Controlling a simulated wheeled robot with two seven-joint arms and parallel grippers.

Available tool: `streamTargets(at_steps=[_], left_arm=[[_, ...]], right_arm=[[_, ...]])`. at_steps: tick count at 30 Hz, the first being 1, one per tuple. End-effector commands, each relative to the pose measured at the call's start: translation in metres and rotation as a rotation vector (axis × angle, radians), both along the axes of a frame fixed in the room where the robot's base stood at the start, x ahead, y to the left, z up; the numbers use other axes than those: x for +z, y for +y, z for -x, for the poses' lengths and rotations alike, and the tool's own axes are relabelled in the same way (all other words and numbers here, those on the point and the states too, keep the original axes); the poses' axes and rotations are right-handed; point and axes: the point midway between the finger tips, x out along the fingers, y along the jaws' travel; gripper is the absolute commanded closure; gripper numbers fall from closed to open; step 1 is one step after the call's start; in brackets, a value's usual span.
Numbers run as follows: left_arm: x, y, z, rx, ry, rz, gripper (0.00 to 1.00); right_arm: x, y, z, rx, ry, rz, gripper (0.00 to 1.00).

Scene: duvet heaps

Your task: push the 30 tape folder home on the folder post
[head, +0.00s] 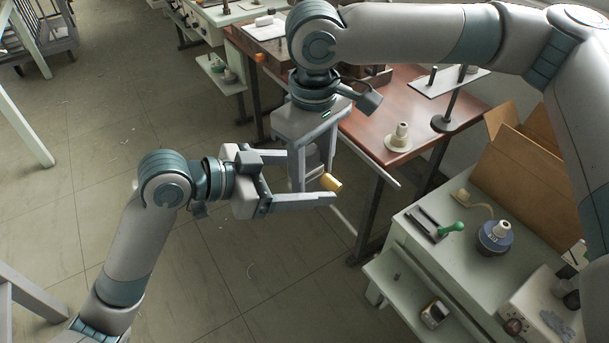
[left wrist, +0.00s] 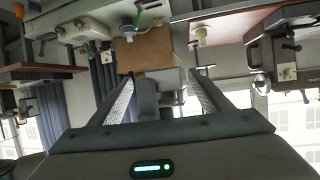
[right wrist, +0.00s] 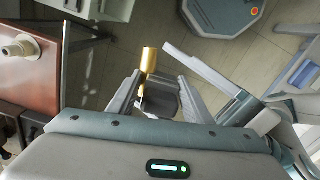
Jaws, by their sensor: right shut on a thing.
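My right gripper (head: 314,180) points down at the middle of the head view, its jaws closed on a piece with a gold cylindrical end (head: 331,182). I take this piece to be the tape folder; no number is readable. The gold end also shows beyond the fingers in the right wrist view (right wrist: 149,60), above a dark grey block between them. My left gripper (head: 308,176) is open, its fingers on either side of the right gripper's lower end; whether they touch it is unclear. A cream post on a round base (head: 398,138) stands on the red-brown table; I cannot tell whether it is the folder post.
The red-brown table (head: 400,90) is behind my grippers. A black-based stand (head: 447,122) is at its right end. A pale bench (head: 420,255) at the right carries a blue spool (head: 494,238), a green-handled tool (head: 448,230) and an open cardboard box (head: 525,155). Floor is clear below.

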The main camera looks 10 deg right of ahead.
Motion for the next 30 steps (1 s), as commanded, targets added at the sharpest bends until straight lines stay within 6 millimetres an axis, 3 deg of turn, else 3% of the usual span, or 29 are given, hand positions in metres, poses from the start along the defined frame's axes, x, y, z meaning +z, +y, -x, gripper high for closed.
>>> streamTargets(at_steps=[1,4,5,6,8,20,26,30], left_arm=[[0.000,0.000,0.000,0.000,0.000,0.000,0.41],[0.000,0.000,0.000,0.000,0.000,0.000,0.65],[0.000,0.000,0.000,0.000,0.000,0.000,0.65],[0.001,0.000,0.000,0.001,-0.002,0.002,0.65],[0.001,0.000,0.000,0.001,-0.002,0.001,0.65],[0.001,0.000,0.000,0.000,-0.001,0.002,0.65],[0.001,0.000,0.000,0.000,-0.001,0.002,0.65],[0.001,0.000,0.000,0.000,-0.001,0.002,0.65]], right_arm=[[0.000,0.000,0.000,0.000,-0.001,-0.001,0.83],[0.000,0.000,0.000,0.000,0.000,0.000,0.83],[0.000,0.000,0.000,0.000,0.000,0.000,0.83],[0.000,0.000,0.000,0.000,0.000,0.000,0.45],[0.000,0.000,0.000,0.000,0.000,0.000,0.33],[0.003,0.000,0.000,0.000,-0.001,-0.001,0.33],[0.020,0.000,-0.001,0.000,-0.002,-0.002,0.33],[0.041,0.001,-0.001,0.000,-0.004,-0.002,0.33]])
